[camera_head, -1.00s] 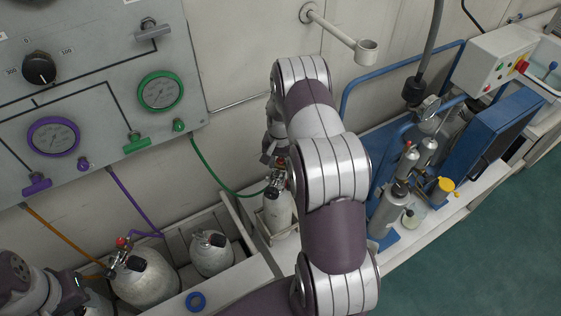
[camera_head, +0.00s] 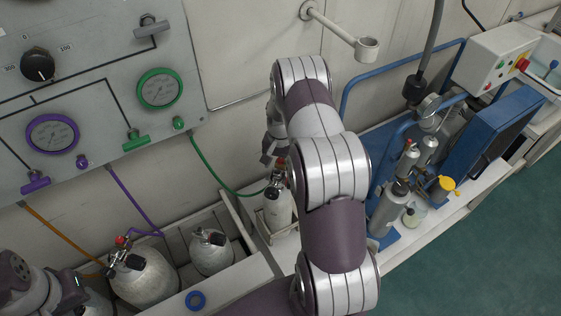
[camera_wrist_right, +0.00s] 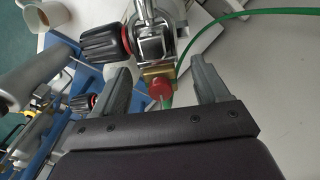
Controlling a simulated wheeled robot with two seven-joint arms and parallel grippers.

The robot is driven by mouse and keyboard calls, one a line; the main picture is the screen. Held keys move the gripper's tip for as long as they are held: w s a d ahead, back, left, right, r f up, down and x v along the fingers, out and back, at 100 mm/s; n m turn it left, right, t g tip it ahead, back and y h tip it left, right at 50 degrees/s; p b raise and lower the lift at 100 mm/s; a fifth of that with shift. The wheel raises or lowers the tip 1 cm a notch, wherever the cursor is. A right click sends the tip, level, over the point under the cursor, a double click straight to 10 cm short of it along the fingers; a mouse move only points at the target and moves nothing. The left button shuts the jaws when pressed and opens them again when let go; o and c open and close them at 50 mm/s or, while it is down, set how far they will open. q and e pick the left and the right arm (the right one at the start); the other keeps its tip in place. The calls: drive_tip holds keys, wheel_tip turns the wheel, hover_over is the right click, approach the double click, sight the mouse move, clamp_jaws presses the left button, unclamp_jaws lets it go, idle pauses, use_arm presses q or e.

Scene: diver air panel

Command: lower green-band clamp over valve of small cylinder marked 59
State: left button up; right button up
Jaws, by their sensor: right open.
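A small pale cylinder (camera_head: 278,213) stands upright in a white bay, right of the larger cylinders. A clamp with a black and red knob (camera_wrist_right: 105,42) and a metal yoke (camera_wrist_right: 152,40) is at its valve; how fully it is seated I cannot tell. A green hose (camera_head: 222,184) runs to it from the panel. No 59 mark is readable. My right gripper (camera_head: 267,152) is open just above the clamp. In the right wrist view its fingers (camera_wrist_right: 162,88) stand either side of a red cap (camera_wrist_right: 161,90), apart from it. My left gripper (camera_head: 76,288) is partly visible at lower left, fingers unclear.
The grey panel (camera_head: 90,85) with gauges is at left. Larger cylinders (camera_head: 145,280) stand in the white rack, one with a purple hose (camera_head: 133,205). A blue ring (camera_head: 196,301) lies in front. A blue frame with equipment (camera_head: 390,205) is at right; a wall bracket (camera_head: 366,49) is above.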

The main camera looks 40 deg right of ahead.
wheel_tip(320, 180, up, 13)
drive_tip(key=b, duration=0.2)
drive_tip(key=shift+f, duration=0.15)
idle(0.4)
